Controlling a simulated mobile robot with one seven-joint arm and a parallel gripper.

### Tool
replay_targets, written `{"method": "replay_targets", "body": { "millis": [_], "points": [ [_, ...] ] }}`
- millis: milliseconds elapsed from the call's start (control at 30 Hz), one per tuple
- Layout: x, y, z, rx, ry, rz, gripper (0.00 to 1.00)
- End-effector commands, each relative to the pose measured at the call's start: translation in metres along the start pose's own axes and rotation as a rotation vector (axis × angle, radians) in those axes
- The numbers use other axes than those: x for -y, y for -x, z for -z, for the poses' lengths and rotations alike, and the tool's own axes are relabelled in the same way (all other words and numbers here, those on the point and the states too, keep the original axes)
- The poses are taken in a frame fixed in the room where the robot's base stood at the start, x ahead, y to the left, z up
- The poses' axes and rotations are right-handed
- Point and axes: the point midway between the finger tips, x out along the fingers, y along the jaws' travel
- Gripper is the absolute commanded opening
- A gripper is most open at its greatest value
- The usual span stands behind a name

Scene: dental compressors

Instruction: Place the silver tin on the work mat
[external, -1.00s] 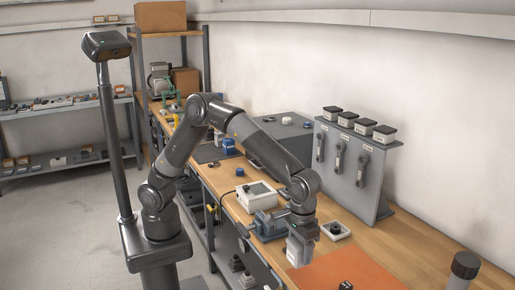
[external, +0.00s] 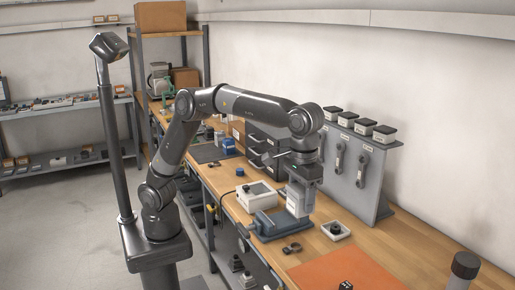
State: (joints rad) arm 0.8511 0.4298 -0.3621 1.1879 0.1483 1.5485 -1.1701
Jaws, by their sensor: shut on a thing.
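My gripper (external: 299,207) is shut on a pale, silver-grey boxy thing, which looks like the silver tin (external: 298,199). It hangs upright over the bench, just right of a blue vise (external: 268,226). The fingers are small and hard to tell apart from the tin. The orange work mat (external: 335,268) lies flat at the front of the bench, nearer the camera and lower right of my gripper. A small dark object (external: 346,284) is on its front part.
A small dark part (external: 291,248) lies between the vise and the mat. A white tray with a dark knob (external: 336,231) sits behind the mat. A white box (external: 257,195) and a grey tool rack (external: 352,170) stand nearby. A dark cylinder (external: 464,266) stands at right.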

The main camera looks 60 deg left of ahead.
Motion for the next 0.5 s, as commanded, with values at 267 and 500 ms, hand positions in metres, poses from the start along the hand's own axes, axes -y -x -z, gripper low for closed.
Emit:
{"method": "replay_targets", "body": {
  "millis": [267,500],
  "points": [
    [0.021,0.012,0.037,0.001,0.059,0.002,0.26],
    [0.067,0.011,0.1,0.002,0.168,0.002,0.26]
  ]
}}
